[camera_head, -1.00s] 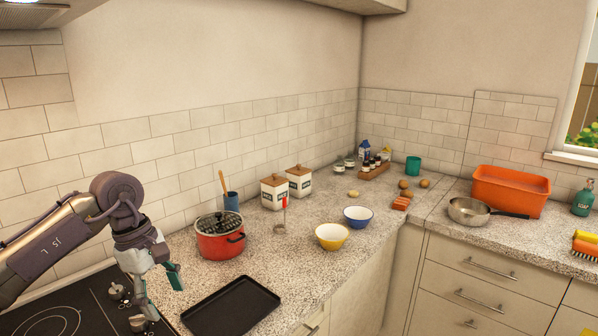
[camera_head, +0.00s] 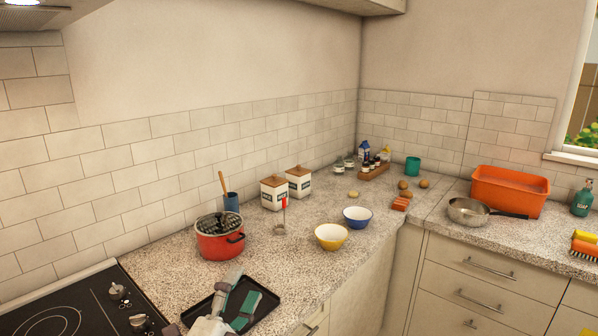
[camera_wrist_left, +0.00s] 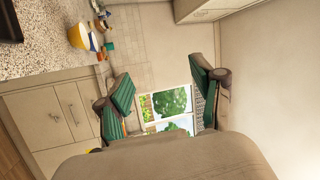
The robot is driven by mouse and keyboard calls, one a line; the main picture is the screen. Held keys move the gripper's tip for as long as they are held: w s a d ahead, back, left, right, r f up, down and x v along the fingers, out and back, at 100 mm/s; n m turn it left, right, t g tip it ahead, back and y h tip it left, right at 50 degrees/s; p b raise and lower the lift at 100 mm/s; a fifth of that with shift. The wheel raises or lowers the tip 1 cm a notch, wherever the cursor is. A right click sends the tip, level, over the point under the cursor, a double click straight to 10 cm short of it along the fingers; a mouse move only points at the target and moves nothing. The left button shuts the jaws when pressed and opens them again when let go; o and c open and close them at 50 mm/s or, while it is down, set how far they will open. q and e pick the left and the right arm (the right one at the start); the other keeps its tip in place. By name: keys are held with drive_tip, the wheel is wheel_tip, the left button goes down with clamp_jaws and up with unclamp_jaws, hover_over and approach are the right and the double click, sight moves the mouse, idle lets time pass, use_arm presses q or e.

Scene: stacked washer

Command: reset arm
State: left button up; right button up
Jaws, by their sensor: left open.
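My left gripper (camera_head: 236,303) shows at the bottom of the head view, in front of the black tray (camera_head: 262,320), which it partly covers. Its green-padded fingers point up and away from me. In the left wrist view the gripper (camera_wrist_left: 163,98) is open, its two green-padded fingers wide apart with nothing between them. Beyond the fingers that view shows the window and the wall. My right gripper is in neither view.
A red pot (camera_head: 220,243) stands behind the tray, near the stove (camera_head: 80,308) at the left. A yellow bowl (camera_head: 331,237) and a blue bowl (camera_head: 357,216) stand to the right. A pan (camera_head: 468,211) and an orange basin (camera_head: 510,190) are farther right. The counter between pot and yellow bowl is mostly clear.

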use_arm(q)
drive_tip(key=s+a+f+n+g+y, duration=0.35)
drive_tip(key=f+n, duration=0.25)
drive_tip(key=f, duration=0.2)
drive_tip(key=s+a+f+n+g+y, duration=0.35)
drive_tip(key=a+f+n, duration=0.2)
drive_tip(key=f, duration=0.35)
drive_tip(key=s+a+f+n+g, duration=0.1)
drive_tip(key=s+f+n+g, duration=0.2)
drive_tip(key=s+f+g, duration=0.5)
drive_tip(key=s+a+f+n+g, duration=0.1)
drive_tip(key=s+f+n, duration=0.2)
drive_tip(key=s, duration=1)
wheel_tip(320, 180, down, 30)
drive_tip(key=g+b, duration=0.1)
drive_tip(key=b, duration=0.4)
drive_tip(key=s+a+f+g+b, duration=0.1)
drive_tip(key=s+f+b, duration=0.1)
drive_tip(key=s+f, duration=0.7)
drive_tip(key=s+a+f+b, duration=0.1)
drive_tip(key=s+f+b, duration=0.1)
drive_tip(key=s+f, duration=0.7)
wheel_tip(320, 180, down, 4)
drive_tip(key=shift+a+r+g+y, duration=0.15)
drive_tip(key=shift+a+g+y, duration=0.15)
drive_tip(key=shift+g, duration=0.1)
